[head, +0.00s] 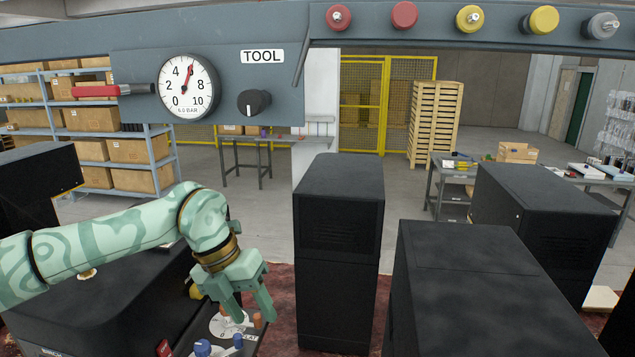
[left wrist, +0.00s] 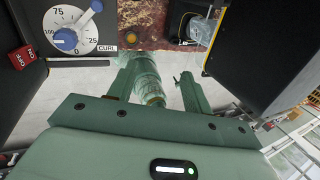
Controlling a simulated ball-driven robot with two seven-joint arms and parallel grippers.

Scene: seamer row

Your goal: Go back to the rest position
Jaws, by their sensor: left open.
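My left gripper (head: 252,312) is open and points down over the front right edge of a black machine (head: 100,300) at the lower left of the head view. Its fingers hold nothing that I can see there. Just below the fingertips is a white dial (head: 222,328) with an orange knob. In the left wrist view the two green fingers (left wrist: 160,82) are spread apart. A patterned green rounded part shows between and beyond them, and I cannot tell whether it touches them. My right gripper is not in view.
A grey overhead panel (head: 225,55) with a gauge (head: 187,87) and red lever (head: 97,91) spans the top. Tall black cabinets (head: 340,230) stand in the middle and right. A white CURL dial with blue knobs (left wrist: 66,39) lies left in the wrist view. Shelves (head: 110,150) stand behind.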

